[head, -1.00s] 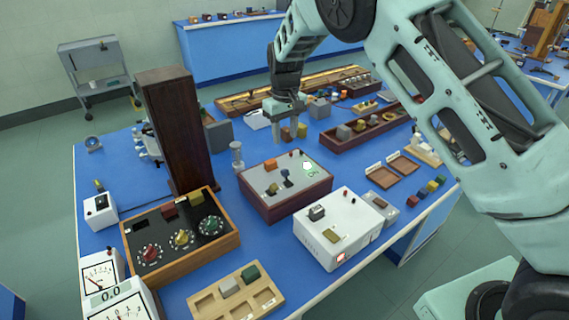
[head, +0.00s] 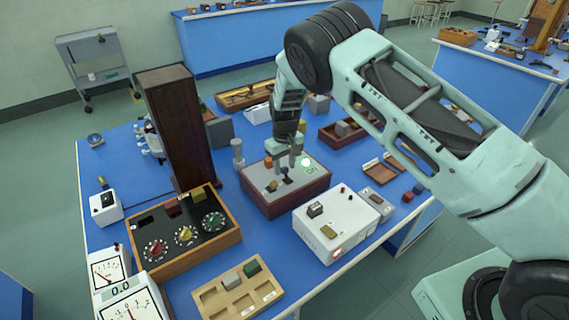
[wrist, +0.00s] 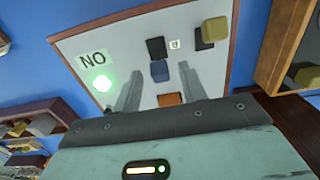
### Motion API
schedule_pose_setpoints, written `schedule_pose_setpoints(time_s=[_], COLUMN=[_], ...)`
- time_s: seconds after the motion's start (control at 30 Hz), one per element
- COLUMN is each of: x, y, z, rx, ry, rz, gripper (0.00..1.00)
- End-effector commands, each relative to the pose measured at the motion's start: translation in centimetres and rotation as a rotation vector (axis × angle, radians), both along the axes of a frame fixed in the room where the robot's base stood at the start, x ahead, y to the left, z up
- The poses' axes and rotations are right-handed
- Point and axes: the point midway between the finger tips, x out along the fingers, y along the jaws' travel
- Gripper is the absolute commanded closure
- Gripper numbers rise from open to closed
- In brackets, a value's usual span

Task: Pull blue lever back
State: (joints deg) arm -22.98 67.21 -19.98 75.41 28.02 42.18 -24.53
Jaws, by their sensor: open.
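The blue lever (head: 285,171) stands on the grey top of a maroon-sided box (head: 290,204). In the wrist view the blue lever (wrist: 160,71) shows as a small blue knob beside a dark slot or base. My gripper (head: 284,164) is over this box, pointing down. In the wrist view the fingers of my gripper (wrist: 159,78) are apart, one on each side of the blue knob, with a gap on both sides. I cannot tell exactly how far down the fingertips reach.
On the same panel are an orange knob (wrist: 170,99), a yellow block-shaped knob (wrist: 214,32) and a lit green lamp (wrist: 103,83) by a "NO" label. A white box (head: 338,226), a dial box (head: 188,256) and a tall brown column (head: 172,125) stand close by.

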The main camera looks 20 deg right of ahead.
Motion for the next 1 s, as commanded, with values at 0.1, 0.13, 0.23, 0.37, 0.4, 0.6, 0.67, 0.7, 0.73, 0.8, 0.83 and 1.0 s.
schedule_pose_setpoints(time_s=[0.1,0.13,0.23,0.37,0.4,0.6,0.67,0.7,0.73,0.8,0.83,1.0], x=[0.0,0.0,0.0,0.0,0.0,-0.3,-0.5,-0.6,-0.7,-1.0,-1.1,-1.8], y=[0.0,0.0,0.0,0.0,0.0,-0.1,-0.2,-0.2,-0.3,-0.4,-0.5,-0.7], z=[0.0,0.0,0.0,0.0,0.0,0.0,0.0,-0.1,-0.1,-0.1,-0.2,-0.4], rx=[0.000,0.000,0.000,0.000,0.001,0.013,0.020,0.026,0.031,0.044,0.049,0.083], ry=[0.000,0.000,0.000,-0.001,-0.002,-0.038,-0.060,-0.078,-0.094,-0.132,-0.149,-0.254], rz=[0.000,0.000,0.000,0.000,0.000,-0.001,-0.001,-0.001,-0.001,-0.002,-0.002,-0.003], gripper=[0.69,0.78,1.00,1.00,1.00,1.00,1.00,1.00,1.00,1.00,1.00,1.00])
